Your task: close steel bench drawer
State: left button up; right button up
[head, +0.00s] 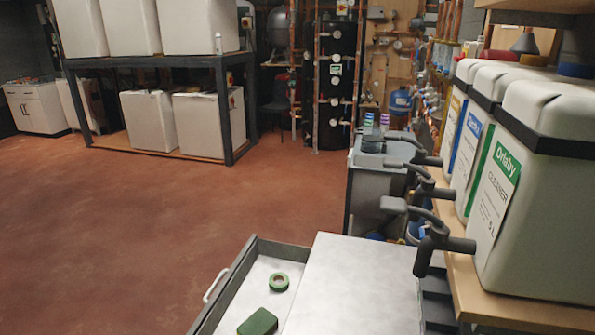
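A steel bench (352,280) with a pale brushed top stands at the bottom middle of the head view. Its drawer (262,267) is open and sticks out to the left of the top. The drawer has dark grey walls and a pale handle (215,286) on its left front face. Inside lie a green ring like a tape roll (279,282) and a dark green block (259,322). The near end of the drawer and bench is cut off by the picture edge. Neither of my grippers shows in the view.
White jugs (545,190) with black taps (440,243) stand on a wooden shelf (470,290) at the right; the taps overhang the bench side. A grey cabinet (375,185) stands beyond the bench. The red floor (130,220) left of the drawer is clear.

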aim_at(244, 288)
jog(key=i+j+z, duration=0.1)
jog(key=z, duration=0.55)
jog(key=i+j+z, duration=0.1)
jog(key=j+z, duration=0.25)
jog(key=j, duration=0.75)
jog(key=j+z, duration=0.35)
jog(key=j, duration=0.7)
jog(key=k+j, duration=0.1)
jog(key=j, duration=0.8)
